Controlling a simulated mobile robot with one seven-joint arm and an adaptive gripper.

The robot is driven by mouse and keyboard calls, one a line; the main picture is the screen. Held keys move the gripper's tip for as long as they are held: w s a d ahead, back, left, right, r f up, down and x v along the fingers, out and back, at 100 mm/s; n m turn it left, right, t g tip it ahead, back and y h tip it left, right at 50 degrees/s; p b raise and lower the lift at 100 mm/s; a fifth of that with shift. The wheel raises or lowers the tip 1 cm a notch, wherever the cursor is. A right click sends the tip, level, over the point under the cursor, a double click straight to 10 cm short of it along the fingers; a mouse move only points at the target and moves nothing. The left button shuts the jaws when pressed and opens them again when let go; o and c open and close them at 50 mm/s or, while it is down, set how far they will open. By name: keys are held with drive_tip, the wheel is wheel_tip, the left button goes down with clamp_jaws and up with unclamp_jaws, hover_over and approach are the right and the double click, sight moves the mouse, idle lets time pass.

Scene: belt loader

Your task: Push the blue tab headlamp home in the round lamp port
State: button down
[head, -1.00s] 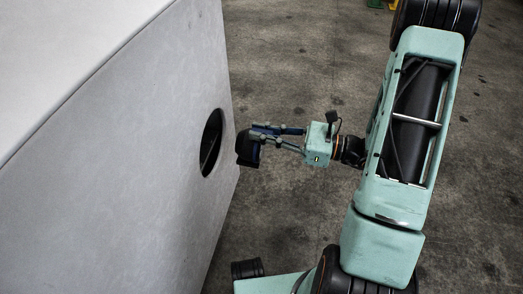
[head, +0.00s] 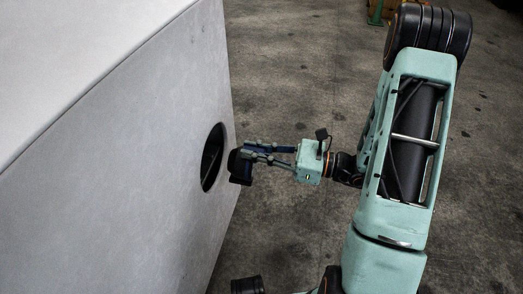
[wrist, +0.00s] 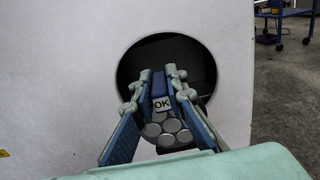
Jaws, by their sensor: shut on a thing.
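The headlamp (head: 240,167) is a dark housing held in my gripper (head: 255,151), just right of the round lamp port (head: 212,157) in the head view. A gap shows between the headlamp and the panel. In the wrist view, my gripper (wrist: 160,90) is shut on the blue tab (wrist: 159,84), which carries an "OK" label. Several round silver lenses (wrist: 167,130) show below the tab. The lamp port (wrist: 140,66) is a dark round hole behind and around the headlamp. The headlamp's far side is hidden.
The port is in a large pale grey panel (head: 150,180) filling the left of the head view. Concrete floor (head: 300,60) lies open to its right. A blue cart (wrist: 285,14) stands far off at the upper right of the wrist view.

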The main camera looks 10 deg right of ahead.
drive_tip(key=shift+x, duration=1.55)
drive_tip(key=x, duration=1.1)
drive_tip(key=shift+p, duration=0.45)
idle(4.0)
drive_tip(key=c, duration=1.8)
unclamp_jaws()
drive_tip(key=shift+s, duration=0.1)
drive_tip(key=shift+c, duration=0.2)
